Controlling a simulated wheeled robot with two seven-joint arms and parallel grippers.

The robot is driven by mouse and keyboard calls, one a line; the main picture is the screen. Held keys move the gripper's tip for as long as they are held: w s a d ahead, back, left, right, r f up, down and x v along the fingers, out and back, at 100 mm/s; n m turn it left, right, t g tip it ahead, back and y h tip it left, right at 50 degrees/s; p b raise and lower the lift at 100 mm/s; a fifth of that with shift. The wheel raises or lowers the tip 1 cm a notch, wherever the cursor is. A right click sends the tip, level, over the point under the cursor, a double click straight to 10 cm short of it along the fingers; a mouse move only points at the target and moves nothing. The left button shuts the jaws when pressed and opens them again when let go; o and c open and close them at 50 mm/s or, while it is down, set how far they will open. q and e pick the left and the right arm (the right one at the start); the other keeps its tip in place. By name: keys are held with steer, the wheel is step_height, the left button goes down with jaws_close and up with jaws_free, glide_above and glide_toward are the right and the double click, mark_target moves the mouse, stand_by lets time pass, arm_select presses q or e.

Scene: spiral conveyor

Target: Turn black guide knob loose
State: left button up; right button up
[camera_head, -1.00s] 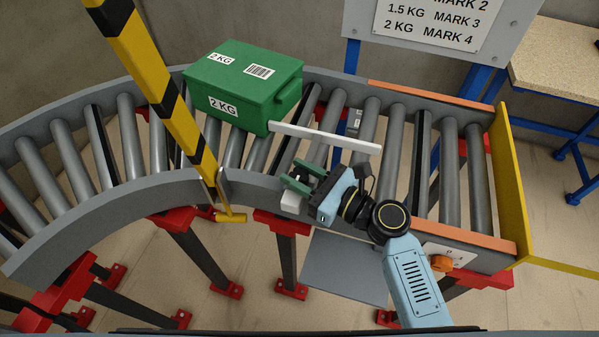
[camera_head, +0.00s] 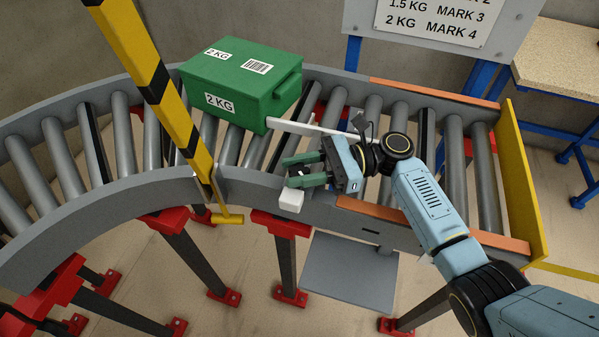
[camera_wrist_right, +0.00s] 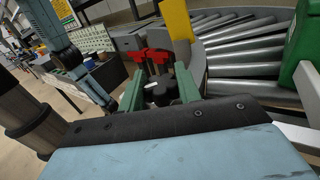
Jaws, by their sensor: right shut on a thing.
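My right gripper (camera_head: 287,171) is at the near side rail of the conveyor, beside a small white block (camera_head: 290,201). Its green fingers point left and are closed around the black guide knob, which they hide in the head view. In the right wrist view the dark knob (camera_wrist_right: 159,95), with a pale mark on it, sits between the two green fingers of the right gripper (camera_wrist_right: 160,90). I cannot tell how far the knob is turned. My left gripper does not show in the head view.
A white guide bar (camera_head: 318,135) lies across the rollers just beyond the gripper. A green 2 KG box (camera_head: 236,105) stands on the rollers behind it. A yellow-and-black striped post (camera_head: 150,85) rises left of the gripper. A yellow end plate (camera_head: 525,180) closes the right end.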

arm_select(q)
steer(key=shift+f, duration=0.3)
arm_select(e)
steer(key=shift+n+g, duration=0.5)
steer(key=shift+g, duration=0.2)
steer(key=o, duration=1)
steer(key=shift+c, duration=0.2)
steer(key=b+v, duration=0.1)
steer(key=v, duration=1.1)
steer(key=shift+w+d+r+b, duration=0.15)
steer(key=shift+d+b, duration=0.15)
steer(key=shift+b, duration=0.05)
steer(key=shift+d, duration=0.3)
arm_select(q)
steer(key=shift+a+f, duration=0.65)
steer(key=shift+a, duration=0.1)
